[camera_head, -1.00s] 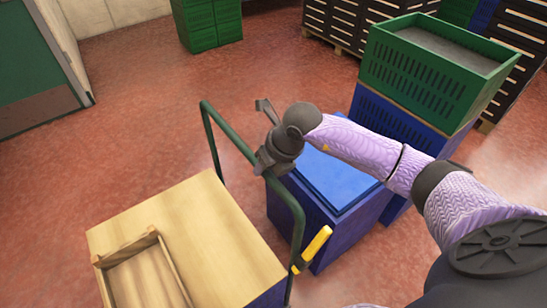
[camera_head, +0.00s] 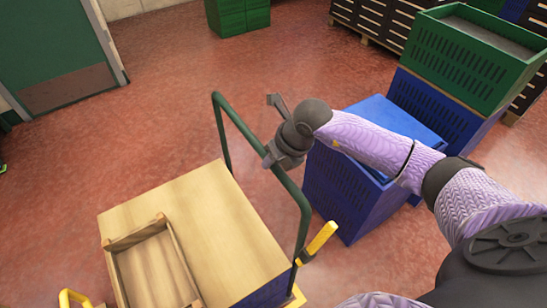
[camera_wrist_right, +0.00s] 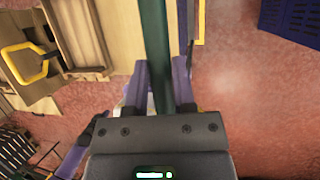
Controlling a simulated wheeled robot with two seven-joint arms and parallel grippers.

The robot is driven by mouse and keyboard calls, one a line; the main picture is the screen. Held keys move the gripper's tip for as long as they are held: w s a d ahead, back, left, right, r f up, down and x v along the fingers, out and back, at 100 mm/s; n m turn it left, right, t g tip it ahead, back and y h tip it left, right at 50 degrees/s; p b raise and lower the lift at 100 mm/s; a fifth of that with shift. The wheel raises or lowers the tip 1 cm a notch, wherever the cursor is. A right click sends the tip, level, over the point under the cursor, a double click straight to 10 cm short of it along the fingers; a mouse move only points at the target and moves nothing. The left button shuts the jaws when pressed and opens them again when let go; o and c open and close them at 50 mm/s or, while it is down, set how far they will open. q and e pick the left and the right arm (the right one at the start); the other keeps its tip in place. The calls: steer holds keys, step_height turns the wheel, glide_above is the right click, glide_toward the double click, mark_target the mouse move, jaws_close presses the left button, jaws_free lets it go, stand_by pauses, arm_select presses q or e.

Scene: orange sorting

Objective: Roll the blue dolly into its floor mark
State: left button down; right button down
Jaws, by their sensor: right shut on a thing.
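The dolly (camera_head: 265,291) is at the bottom centre of the head view. A strip of its blue side shows below a pale wooden top, and most of its lower part is out of frame. Its green tube handle (camera_head: 243,130) stands upright at the right side of the wooden top. My right gripper (camera_head: 274,158) is shut on the handle's top bar. In the right wrist view the green bar (camera_wrist_right: 155,45) runs between the fingers of my right gripper (camera_wrist_right: 159,88). My left gripper is not in view. I see no floor mark.
A blue crate with a lid (camera_head: 345,190) stands just right of the handle, with a green crate (camera_head: 455,65) on a blue one behind it. A shallow wooden tray (camera_head: 165,240) lies on the wooden top. Red floor is open ahead and left, up to a green door (camera_head: 55,45).

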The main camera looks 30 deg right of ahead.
steer(key=shift+a, duration=0.15)
steer(key=shift+c, duration=2.2)
jaws_free()
steer(key=shift+a, duration=0.2)
steer(key=shift+d, duration=0.1)
steer(key=p+v, duration=0.2)
steer(key=v, duration=0.8)
